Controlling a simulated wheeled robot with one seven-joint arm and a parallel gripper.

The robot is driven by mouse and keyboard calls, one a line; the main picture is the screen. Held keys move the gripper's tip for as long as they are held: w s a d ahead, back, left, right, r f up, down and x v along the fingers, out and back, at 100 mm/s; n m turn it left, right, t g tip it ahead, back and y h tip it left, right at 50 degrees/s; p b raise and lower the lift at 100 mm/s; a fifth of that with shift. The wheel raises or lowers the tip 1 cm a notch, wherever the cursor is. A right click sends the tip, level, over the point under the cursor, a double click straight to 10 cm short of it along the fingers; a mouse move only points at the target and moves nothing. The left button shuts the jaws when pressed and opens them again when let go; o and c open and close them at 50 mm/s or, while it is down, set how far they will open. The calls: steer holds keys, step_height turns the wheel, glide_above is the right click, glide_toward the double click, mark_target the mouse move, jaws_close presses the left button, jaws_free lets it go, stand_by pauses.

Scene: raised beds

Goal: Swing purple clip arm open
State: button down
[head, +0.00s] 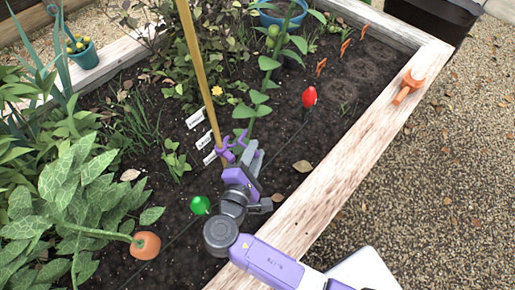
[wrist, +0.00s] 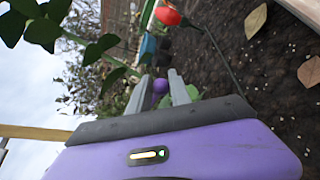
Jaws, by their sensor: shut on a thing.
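The purple clip (head: 226,152) is on the wooden stake (head: 198,70), low above the soil. Its curved arms show beside the stake in the head view. My gripper (head: 247,148) is just right of the stake, at the clip. In the wrist view a round purple end of the clip arm (wrist: 160,87) sits between my two grey fingers, which are shut on it. My fingers and palm hide part of the clip in the head view. How far its arm is swung I cannot tell. A green plant stem (head: 252,118) rises close behind my gripper.
A red-topped marker (head: 310,96) and a green-topped one (head: 200,205) stand in the soil near my arm. White labels (head: 204,140) stand left of the stake. The wooden bed edge (head: 340,170) runs along the right. Leafy plants crowd the left.

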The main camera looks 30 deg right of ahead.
steer(key=shift+s+a+f+m+g+h, duration=0.15)
steer(key=shift+a+m+g+h, duration=0.45)
steer(key=shift+m+g, duration=0.4)
steer(key=shift+s+a+f+m+g+h, duration=0.1)
steer(key=shift+a+m+g+h, duration=0.25)
steer(key=shift+m+g+h, duration=0.65)
steer(key=c, duration=1.2)
jaws_free()
steer(key=shift+c, duration=0.2)
steer(key=shift+r, duration=0.2)
step_height(320, 180, up, 20)
steer(key=p, duration=0.7)
steer(key=shift+p, duration=0.3)
steer(key=shift+a, duration=0.1)
